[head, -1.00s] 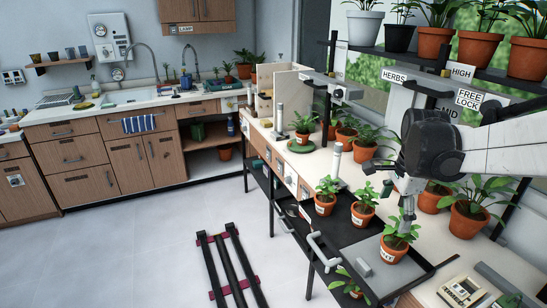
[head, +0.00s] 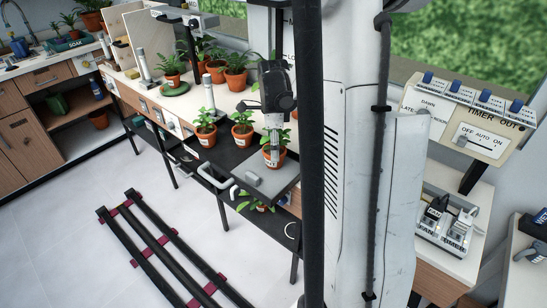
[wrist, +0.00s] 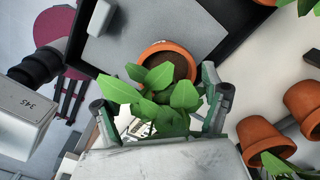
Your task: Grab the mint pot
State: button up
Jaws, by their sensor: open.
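A small leafy plant in a terracotta pot (head: 271,161) with a white label stands on the dark tray (head: 291,181); I cannot read the label surely enough to say it is the mint pot. My gripper (head: 275,150) points down at this plant and hides part of it. In the wrist view, my gripper (wrist: 162,100) has its fingers spread apart, with green leaves between them. The pot (wrist: 188,52) shows beyond the leaves, with soil inside its rim. I cannot tell whether the fingers touch the plant.
Two similar labelled pots, one in the middle (head: 242,140) and one at the left (head: 206,139), stand nearby. A grey block (head: 252,179) lies at the tray's front edge. Another potted plant (head: 264,206) is below the tray. More pots stand on the bench behind.

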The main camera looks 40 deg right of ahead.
jog(key=shift+w+d+f+b, duration=0.1)
jog(key=shift+d+f+b, duration=0.1)
jog(key=shift+f, duration=1.4)
jog(key=shift+w+d+f+b, duration=0.1)
jog(key=shift+d+f, duration=0.05)
jog(key=shift+f, duration=1.45)
jog(key=c, duration=1.4)
